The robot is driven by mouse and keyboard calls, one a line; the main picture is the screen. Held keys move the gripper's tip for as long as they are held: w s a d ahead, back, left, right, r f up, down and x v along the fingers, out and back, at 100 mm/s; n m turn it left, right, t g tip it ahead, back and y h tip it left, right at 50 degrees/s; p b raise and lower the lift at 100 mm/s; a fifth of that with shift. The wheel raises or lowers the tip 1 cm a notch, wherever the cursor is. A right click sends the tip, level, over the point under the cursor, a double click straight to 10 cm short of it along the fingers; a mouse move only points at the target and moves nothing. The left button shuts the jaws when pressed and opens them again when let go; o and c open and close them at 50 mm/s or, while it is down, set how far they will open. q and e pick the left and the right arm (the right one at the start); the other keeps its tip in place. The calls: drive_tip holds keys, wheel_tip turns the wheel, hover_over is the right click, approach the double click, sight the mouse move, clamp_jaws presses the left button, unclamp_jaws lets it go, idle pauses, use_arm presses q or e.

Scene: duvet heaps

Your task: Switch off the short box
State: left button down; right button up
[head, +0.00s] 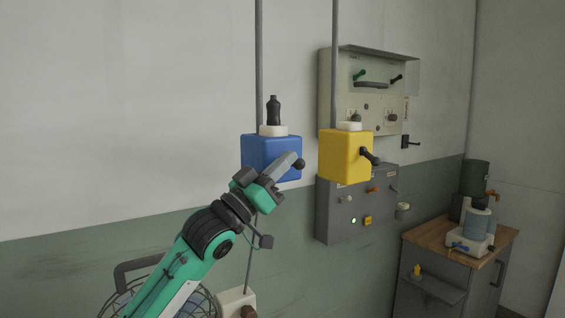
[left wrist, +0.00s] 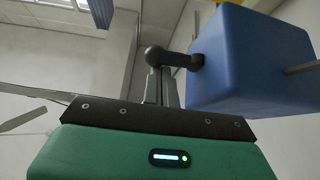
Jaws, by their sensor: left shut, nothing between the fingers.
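Each has a black side lever; the yellow box's lever (head: 370,156) points down right. My left gripper (head: 292,160) is shut and empty, in front of the blue box, at its lever knob (head: 300,164). In the left wrist view, the blue box (left wrist: 245,60) is at right and its lever's black knob (left wrist: 157,56) is just beyond the fingertips; contact is unclear.
A grey control panel (head: 335,227) and a pale switch panel (head: 327,90) are on the wall at right. A wire fan cage (head: 205,300) and a pale box (head: 232,301) are low, near my arm.

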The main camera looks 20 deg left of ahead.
use_arm(q)
drive_tip(key=shift+d+f, duration=0.1)
drive_tip(key=shift+f, duration=0.35)
use_arm(e)
drive_tip(key=shift+f, duration=0.1)
use_arm(q)
drive_tip(key=shift+f, duration=0.35)
use_arm(e)
drive_tip(key=shift+f, duration=0.1)
